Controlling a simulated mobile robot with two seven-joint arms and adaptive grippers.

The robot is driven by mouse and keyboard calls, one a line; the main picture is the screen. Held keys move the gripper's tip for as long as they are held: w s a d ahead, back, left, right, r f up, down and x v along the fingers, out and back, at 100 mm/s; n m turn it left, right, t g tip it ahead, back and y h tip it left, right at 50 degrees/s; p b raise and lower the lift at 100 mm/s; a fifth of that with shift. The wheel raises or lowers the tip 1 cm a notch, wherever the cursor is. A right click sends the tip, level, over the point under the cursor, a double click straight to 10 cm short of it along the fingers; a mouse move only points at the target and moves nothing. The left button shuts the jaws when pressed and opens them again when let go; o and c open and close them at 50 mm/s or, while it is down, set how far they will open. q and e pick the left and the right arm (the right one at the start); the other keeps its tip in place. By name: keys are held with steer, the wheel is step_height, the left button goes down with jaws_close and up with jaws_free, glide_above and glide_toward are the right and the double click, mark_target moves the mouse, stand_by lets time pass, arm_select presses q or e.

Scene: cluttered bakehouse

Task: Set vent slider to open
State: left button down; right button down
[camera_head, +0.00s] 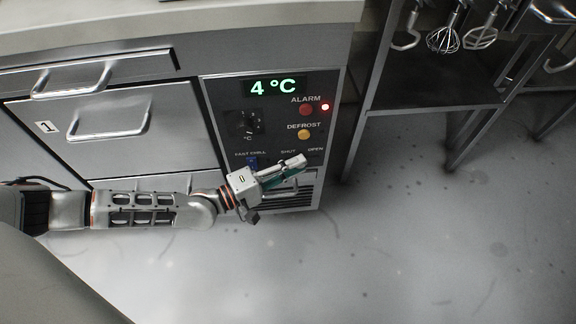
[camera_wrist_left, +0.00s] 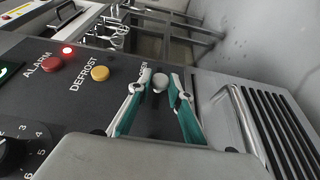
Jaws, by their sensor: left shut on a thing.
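The dark control panel (camera_head: 270,112) carries a vent slider under the labels SHUT and OPEN. The slider's pale round knob (camera_wrist_left: 160,80) sits between the fingertips of my left gripper (camera_wrist_left: 161,82) in the left wrist view. The gripper is shut on this knob, with its teal-lined fingers on either side. The OPEN label (camera_wrist_left: 143,69) is partly covered by a finger. In the head view my left gripper (camera_head: 297,163) reaches in from the left and hides the knob, below the SHUT (camera_head: 288,152) and OPEN (camera_head: 315,149) labels. My right gripper is out of view.
A red ALARM button (camera_head: 306,109), a yellow DEFROST button (camera_head: 304,134), a dial (camera_head: 245,123) and a blue FAST CHILL switch (camera_head: 252,161) share the panel. A metal handle (camera_wrist_left: 243,119) and vent slats lie beside the gripper. Whisks (camera_head: 443,38) hang at right; the floor is clear.

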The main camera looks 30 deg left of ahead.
mark_target(308, 167)
arm_select(q)
steer(key=shift+w+d, duration=0.5)
steer(key=shift+d, duration=0.3)
steer(key=shift+w+d, duration=0.5)
steer(key=shift+d, duration=0.25)
steer(key=c, duration=1.8)
jaws_free()
steer(key=shift+w+d, duration=0.1)
steer(key=shift+d, duration=0.05)
steer(key=shift+c, duration=0.2)
steer(key=shift+s+a, duration=0.25)
steer(key=v, duration=1.1)
steer(key=shift+s, duration=0.2)
steer(key=shift+a, duration=0.15)
